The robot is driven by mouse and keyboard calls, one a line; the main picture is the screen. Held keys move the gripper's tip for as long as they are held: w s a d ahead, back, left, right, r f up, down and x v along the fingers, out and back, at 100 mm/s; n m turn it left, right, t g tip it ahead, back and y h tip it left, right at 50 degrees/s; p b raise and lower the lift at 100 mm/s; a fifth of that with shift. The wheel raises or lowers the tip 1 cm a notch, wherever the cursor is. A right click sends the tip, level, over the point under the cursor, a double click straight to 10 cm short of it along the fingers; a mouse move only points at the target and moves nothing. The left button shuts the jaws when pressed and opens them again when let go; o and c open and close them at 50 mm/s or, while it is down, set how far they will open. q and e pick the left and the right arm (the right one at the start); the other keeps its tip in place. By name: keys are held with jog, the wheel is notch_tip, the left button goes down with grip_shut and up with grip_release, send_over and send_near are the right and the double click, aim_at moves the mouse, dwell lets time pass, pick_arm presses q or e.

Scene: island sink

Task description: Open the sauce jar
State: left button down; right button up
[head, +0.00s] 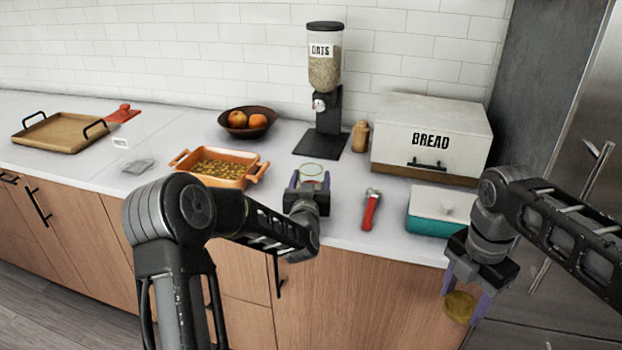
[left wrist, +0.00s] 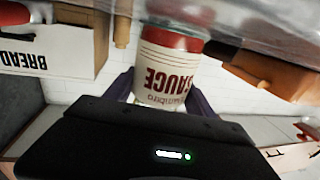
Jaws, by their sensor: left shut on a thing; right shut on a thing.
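The sauce jar (head: 312,170) stands on the counter behind my left gripper, its round rim showing pale and without a lid. In the left wrist view, the jar (left wrist: 170,70) appears upside down with a white SAUCE label and red above it. My left gripper (head: 311,182) is shut on the jar, with a purple finger on each side; the arm hides the jar's lower part in the head view. My right gripper (head: 463,298) is shut on a round gold lid (head: 459,307), held off the jar, in front of the counter's edge at the right.
An orange baking dish (head: 213,182) stands left of the jar. A red-handled tool (head: 371,211) and a teal-and-white box (head: 437,224) lie to its right. An oats dispenser (head: 325,72) and a bread box (head: 432,109) stand behind. Clear counter lies around the tool.

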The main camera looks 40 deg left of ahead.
pick_arm(q)
jog(key=shift+f, duration=0.1)
pick_arm(e)
jog(key=shift+f, duration=0.25)
pick_arm(q)
jog(key=shift+c, duration=1.6)
grip_release()
pick_arm(e)
jog(key=shift+r, duration=0.1)
jog(key=shift+r, duration=0.1)
pick_arm(q)
jog(key=b+v, duration=0.2)
jog(key=v, duration=1)
pick_arm(e)
notch_tip(320, 180, down, 2)
jog(key=shift+f, duration=0.1)
